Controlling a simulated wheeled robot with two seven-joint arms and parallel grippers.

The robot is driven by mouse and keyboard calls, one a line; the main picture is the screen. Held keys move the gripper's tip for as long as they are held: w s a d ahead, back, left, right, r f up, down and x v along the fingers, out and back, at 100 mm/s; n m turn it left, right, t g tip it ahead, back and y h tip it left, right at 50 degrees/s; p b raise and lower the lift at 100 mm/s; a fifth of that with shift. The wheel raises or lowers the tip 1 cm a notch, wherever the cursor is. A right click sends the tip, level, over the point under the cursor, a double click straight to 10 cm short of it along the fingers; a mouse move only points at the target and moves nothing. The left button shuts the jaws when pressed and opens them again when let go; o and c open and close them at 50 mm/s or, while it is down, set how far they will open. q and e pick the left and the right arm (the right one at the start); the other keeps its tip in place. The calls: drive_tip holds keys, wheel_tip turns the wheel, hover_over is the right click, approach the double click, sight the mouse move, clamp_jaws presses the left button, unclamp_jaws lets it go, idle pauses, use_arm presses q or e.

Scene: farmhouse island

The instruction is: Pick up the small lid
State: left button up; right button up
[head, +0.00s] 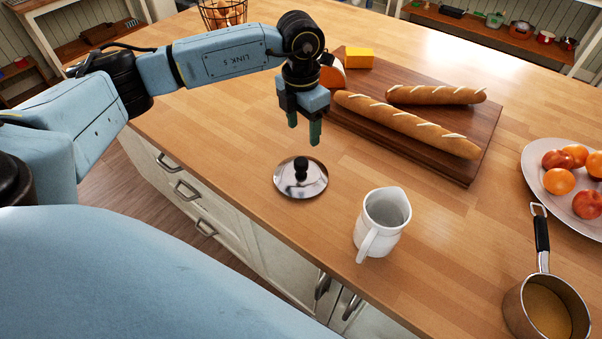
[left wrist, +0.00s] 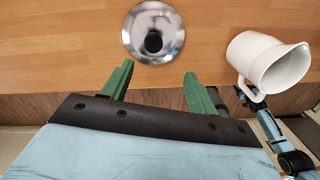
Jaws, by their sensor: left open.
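The small lid (head: 301,183) is a shiny round metal disc with a black knob, lying on the wooden island top near its front edge. It also shows in the left wrist view (left wrist: 138,46), beyond the fingertips. My left gripper (head: 304,133) is open and empty, its green fingers pointing down above the counter and a little behind the lid in the head view. In the left wrist view the two fingers (left wrist: 158,75) are spread apart, with the knob between their lines.
A white pitcher (head: 382,224) stands right of the lid. Behind it a dark board (head: 457,166) bears two loaves (head: 405,124) and yellow cheese (head: 359,58). A saucepan (head: 547,308) and a fruit plate (head: 536,180) are at the right. The counter (head: 240,150) left of the lid is clear.

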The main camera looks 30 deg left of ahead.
use_arm(q)
hover_over(302, 160)
drive_tip(key=f, duration=0.5)
drive_tip(key=f+p, duration=0.1)
drive_tip(key=f, duration=0.1)
drive_tip(key=shift+s+a+f, duration=0.1)
drive_tip(key=shift+s+f, duration=0.05)
drive_tip(key=shift+s, duration=0.2)
drive_tip(key=shift+w+f+p, duration=0.15)
drive_tip(key=shift+f+p, duration=0.15)
drive_tip(key=shift+f, duration=1.15)
drive_tip(key=shift+w+f+p, duration=0.15)
drive_tip(key=shift+f+p, duration=0.1)
drive_tip(key=shift+f, duration=1.2)
drive_tip(key=c, duration=1.1)
drive_tip(key=shift+r, duration=0.1)
drive_tip(key=shift+c, duration=0.2)
wheel_tip(302, 160, up, 10)
drive_tip(key=shift+f+b, duration=0.1)
drive_tip(key=shift+b, duration=0.55)
